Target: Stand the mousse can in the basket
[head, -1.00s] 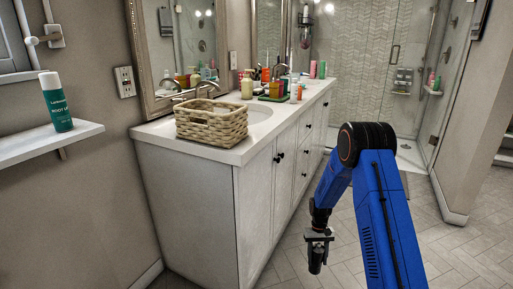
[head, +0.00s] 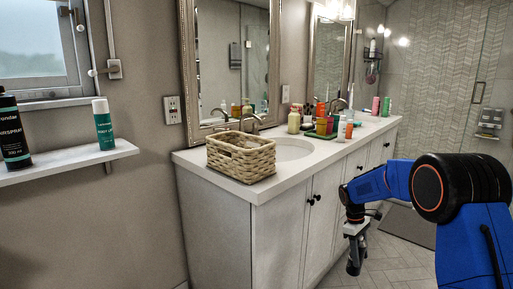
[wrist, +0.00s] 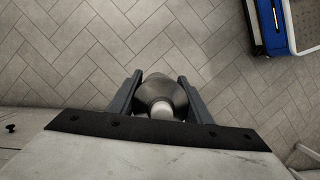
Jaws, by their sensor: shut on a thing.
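The wicker basket (head: 241,158) stands on the near left end of the white vanity counter; I see its side and rim, and no can stands up out of it. My gripper (head: 356,252) hangs low in front of the cabinet doors, to the right of the basket and below counter height. In the wrist view my gripper (wrist: 160,77) is shut on a dark grey can with a pale top, the mousse can (wrist: 161,95). Its label cannot be read. In the head view the can is hard to tell from the fingers.
Several bottles (head: 325,122) crowd the counter beyond the sink (head: 290,149). The counter edge and cabinet (head: 225,225) lie between gripper and basket.

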